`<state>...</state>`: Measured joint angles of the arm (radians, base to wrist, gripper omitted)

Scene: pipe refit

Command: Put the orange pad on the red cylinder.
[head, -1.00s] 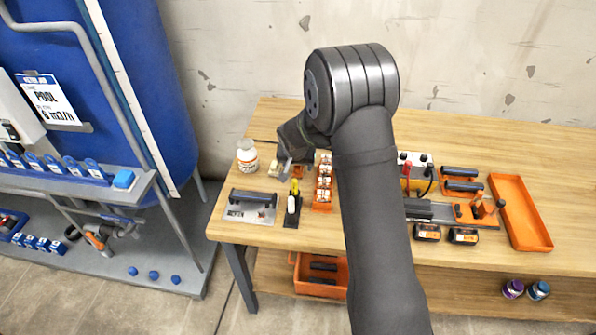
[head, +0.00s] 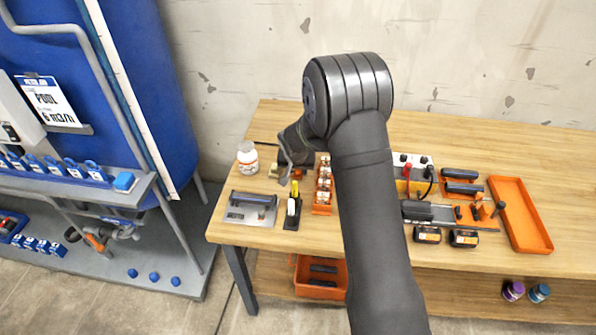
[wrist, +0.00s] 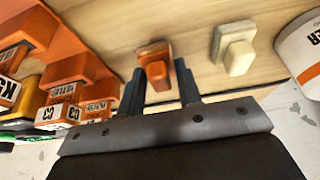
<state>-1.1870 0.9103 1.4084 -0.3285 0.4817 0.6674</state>
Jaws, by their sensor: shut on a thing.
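In the wrist view my gripper (wrist: 160,82) has its two dark fingers on either side of an orange pad (wrist: 154,50), which has a square base and a raised block. The gripper is shut on that block. The pad's base appears to be at the wooden surface; I cannot tell whether it is clear of it. In the head view my gripper (head: 292,165) is at the left end of the bench, mostly hidden by my wrist. A similar cream pad (wrist: 235,48) sits to the right of the orange one. I cannot clearly make out the red cylinder.
A white bottle (head: 248,158) stands left of the gripper. An orange rack of small labelled boxes (head: 322,208) is close on the right. A grey plate with a dark bar (head: 250,213) and a yellow-tipped tool (head: 293,208) lie in front. The wooden bench (head: 500,145) is clear at the back right.

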